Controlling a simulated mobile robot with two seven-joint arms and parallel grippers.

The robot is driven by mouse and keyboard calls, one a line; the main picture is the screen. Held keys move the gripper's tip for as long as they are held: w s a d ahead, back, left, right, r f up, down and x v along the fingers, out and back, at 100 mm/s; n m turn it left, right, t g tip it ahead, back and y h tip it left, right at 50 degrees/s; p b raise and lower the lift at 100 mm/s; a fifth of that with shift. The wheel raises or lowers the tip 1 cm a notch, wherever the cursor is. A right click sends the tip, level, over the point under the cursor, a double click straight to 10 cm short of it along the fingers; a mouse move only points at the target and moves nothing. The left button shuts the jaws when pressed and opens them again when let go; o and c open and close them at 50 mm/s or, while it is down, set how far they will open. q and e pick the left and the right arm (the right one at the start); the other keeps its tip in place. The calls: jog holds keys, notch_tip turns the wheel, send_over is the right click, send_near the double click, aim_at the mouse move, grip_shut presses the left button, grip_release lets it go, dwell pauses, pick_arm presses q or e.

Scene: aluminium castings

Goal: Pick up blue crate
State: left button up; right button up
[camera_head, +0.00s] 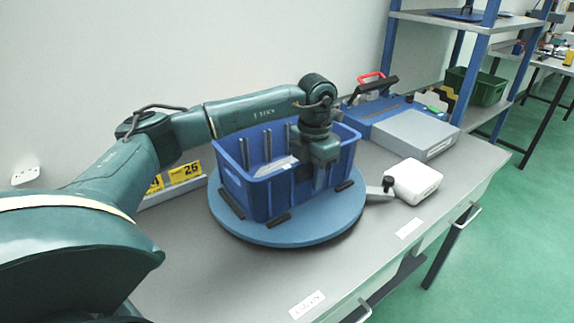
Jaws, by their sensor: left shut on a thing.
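The blue crate (253,196) stands upright on a round blue turntable (296,235) on the grey workbench. Grey metal parts (275,166) show inside it. My left arm reaches in from the left over the crate. My left gripper (321,178) points down at the crate's near wall, towards its right end, and is shut on that wall. The gripper hides part of the wall and rim behind it. My right gripper is not in view.
A white box (414,181) and a small grey device with a black knob (386,185) sit right of the turntable. A grey case (414,134) and a blue toolbox (372,106) stand behind. Yellow number labels (184,172) are at left. The bench front is clear.

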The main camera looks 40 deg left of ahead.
pick_arm(q)
grip_shut()
jog(key=shift+r, duration=0.1)
jog(key=shift+w, duration=0.1)
